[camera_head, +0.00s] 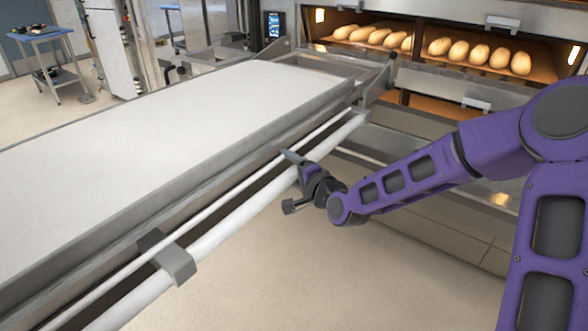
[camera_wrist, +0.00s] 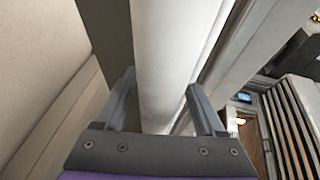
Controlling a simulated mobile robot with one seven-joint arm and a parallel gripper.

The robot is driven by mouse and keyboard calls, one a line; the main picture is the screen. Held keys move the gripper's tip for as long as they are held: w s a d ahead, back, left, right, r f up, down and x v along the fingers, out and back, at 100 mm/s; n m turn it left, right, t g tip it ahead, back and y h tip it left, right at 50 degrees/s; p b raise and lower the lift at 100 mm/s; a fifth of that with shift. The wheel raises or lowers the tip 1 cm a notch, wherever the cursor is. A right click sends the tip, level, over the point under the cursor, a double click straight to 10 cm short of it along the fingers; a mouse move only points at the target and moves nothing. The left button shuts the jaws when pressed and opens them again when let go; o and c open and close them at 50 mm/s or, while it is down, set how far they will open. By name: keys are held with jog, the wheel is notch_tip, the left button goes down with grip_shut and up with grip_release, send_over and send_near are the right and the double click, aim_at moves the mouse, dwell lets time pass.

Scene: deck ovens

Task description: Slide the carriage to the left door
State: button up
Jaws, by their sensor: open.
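The carriage is a long loader with a pale flat belt (camera_head: 160,135) in a grey metal frame. Its far end points at the oven, just below the left opening (camera_head: 372,38), where loaves show. A white round bar (camera_head: 235,215) runs along its near side, with a grey bracket (camera_head: 174,258) on it. My gripper (camera_head: 290,181) is open at this bar, near its far part. In the wrist view, the white bar (camera_wrist: 170,50) passes between the spread fingers of my gripper (camera_wrist: 162,105). I cannot tell whether either finger touches it.
The oven's right opening (camera_head: 480,55) also holds several loaves. A lower oven handle (camera_head: 475,103) sticks out below it. A blue-topped trolley (camera_head: 42,34) stands at the far left. The floor (camera_head: 330,270) in front of the bar is clear.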

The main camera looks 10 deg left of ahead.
jog(key=p+v, duration=1)
jog(key=v, duration=0.7)
jog(key=shift+r+p, duration=0.25)
jog(key=shift+p, duration=0.05)
jog(key=shift+s+f, duration=0.1)
